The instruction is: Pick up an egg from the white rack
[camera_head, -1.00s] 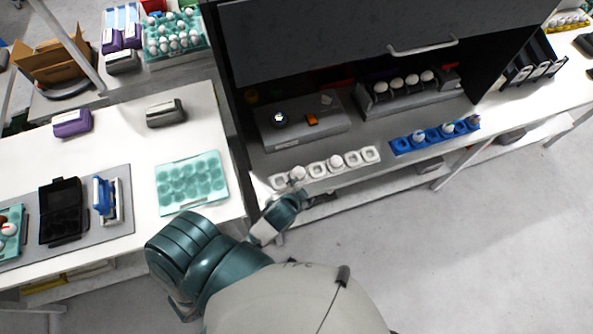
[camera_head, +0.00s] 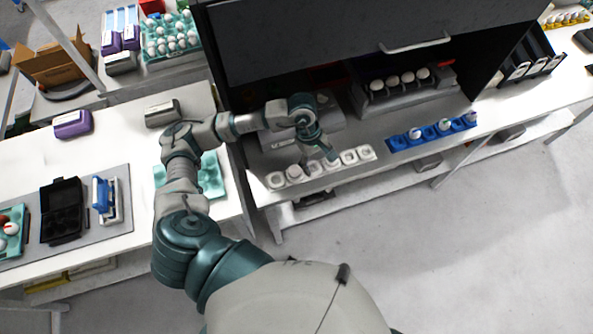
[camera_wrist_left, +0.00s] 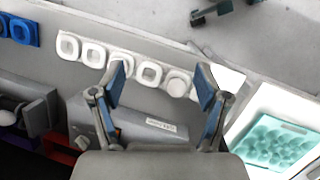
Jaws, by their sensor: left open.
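The white rack (camera_head: 277,181) is a row of white square cups near the front edge of the bench under the dark hood. A white egg (camera_head: 294,171) sits in a cup near its left end. It seems to show as a round top in the left wrist view (camera_wrist_left: 178,84). My left gripper (camera_head: 317,157) hangs over the middle of the rack, fingers pointing down, open and empty. In the left wrist view its two fingers (camera_wrist_left: 161,82) stand wide apart over the cup row. The left finger there partly covers one cup. My right gripper is not in view.
A blue rack (camera_head: 398,144) with eggs stands to the right. A grey device holding several eggs (camera_head: 376,98) is behind, under the hood (camera_head: 300,45). A teal tray (camera_head: 212,180) lies on the left table, partly behind my arm. The floor at right is clear.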

